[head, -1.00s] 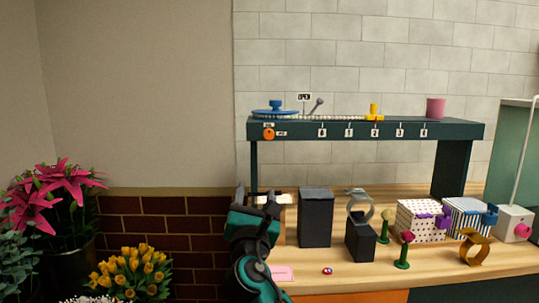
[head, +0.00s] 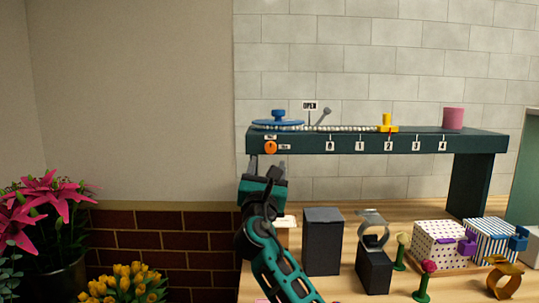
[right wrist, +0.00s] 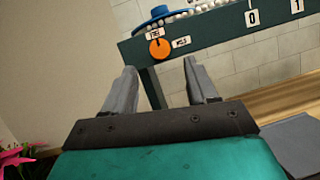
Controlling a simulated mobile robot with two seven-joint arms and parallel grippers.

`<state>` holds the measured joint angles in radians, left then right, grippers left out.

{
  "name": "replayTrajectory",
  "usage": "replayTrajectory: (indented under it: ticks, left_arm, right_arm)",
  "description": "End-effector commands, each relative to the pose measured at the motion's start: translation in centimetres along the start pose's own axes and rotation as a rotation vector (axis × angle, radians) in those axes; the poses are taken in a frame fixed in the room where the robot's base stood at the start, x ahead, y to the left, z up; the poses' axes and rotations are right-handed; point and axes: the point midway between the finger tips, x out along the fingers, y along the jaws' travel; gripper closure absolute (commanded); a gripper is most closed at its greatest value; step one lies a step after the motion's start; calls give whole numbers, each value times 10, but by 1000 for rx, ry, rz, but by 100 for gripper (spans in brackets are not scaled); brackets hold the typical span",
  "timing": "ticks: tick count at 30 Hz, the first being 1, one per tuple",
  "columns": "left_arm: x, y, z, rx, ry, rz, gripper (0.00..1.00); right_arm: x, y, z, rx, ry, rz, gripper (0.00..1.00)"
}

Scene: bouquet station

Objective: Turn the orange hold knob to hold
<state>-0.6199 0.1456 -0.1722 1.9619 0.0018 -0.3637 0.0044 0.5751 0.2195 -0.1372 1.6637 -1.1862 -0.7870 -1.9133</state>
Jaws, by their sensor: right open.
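The orange hold knob (head: 270,147) sits on the front face of the dark shelf near its left end. In the right wrist view the knob (right wrist: 160,48) shows as an orange disc with a dark line, with small white labels above it and to its right. My right gripper (head: 268,165) is just below the knob in the head view, pointing up. In the right wrist view its two fingers (right wrist: 160,80) are apart and empty, with the knob beyond them, not touched. My left gripper is not in view.
Below stand a dark box (head: 322,242), a ring on a block (head: 374,270) and dotted and striped boxes. Flowers stand at left.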

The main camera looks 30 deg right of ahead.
Motion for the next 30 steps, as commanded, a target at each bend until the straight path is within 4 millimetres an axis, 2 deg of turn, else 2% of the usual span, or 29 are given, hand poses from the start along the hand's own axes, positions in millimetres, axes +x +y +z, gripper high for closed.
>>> replayTrajectory:
  ticks: [3, 9, 15, 22, 30]
  left_arm:
    - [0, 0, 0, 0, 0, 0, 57]
    - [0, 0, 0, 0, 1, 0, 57]
    - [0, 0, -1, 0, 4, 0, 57]
    - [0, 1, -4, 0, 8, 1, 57]
    - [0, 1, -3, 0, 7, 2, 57]
  right_arm:
    - [24, 0, 1, 0, -1, -2, 42]
    - [49, 0, 0, 1, -1, 0, 42]
    - [58, 0, 0, 1, 0, 0, 42]
    - [58, 0, 0, 1, 1, 0, 42]
    - [58, 0, 0, 1, 1, 0, 67]
